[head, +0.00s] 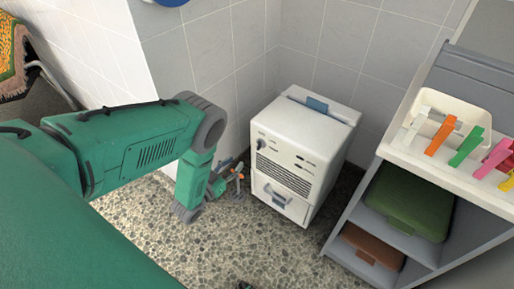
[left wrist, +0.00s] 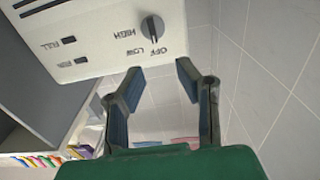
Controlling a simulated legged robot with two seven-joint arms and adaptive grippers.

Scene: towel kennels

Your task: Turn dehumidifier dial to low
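The dehumidifier (head: 300,150) is a white box standing on the pebbled floor by the tiled wall. Its dark dial (head: 261,143) is at the upper left of its front. In the left wrist view the dial (left wrist: 152,28) appears upside down, with OFF, LOW and HIGH printed around it. Its ridge runs roughly towards OFF. My left gripper (left wrist: 159,68) is open and empty, with its fingertips just short of the dial and apart from it. In the head view the left gripper (head: 237,172) is small, left of the dehumidifier. My right gripper is not visible.
A grey shelf (head: 370,215) stands right of the dehumidifier, holding a green case (head: 410,200) and a brown case (head: 373,244). Coloured clips and a cream bin (head: 450,108) are on top. The floor in front is mostly clear. A patterned cloth (head: 12,60) hangs at far left.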

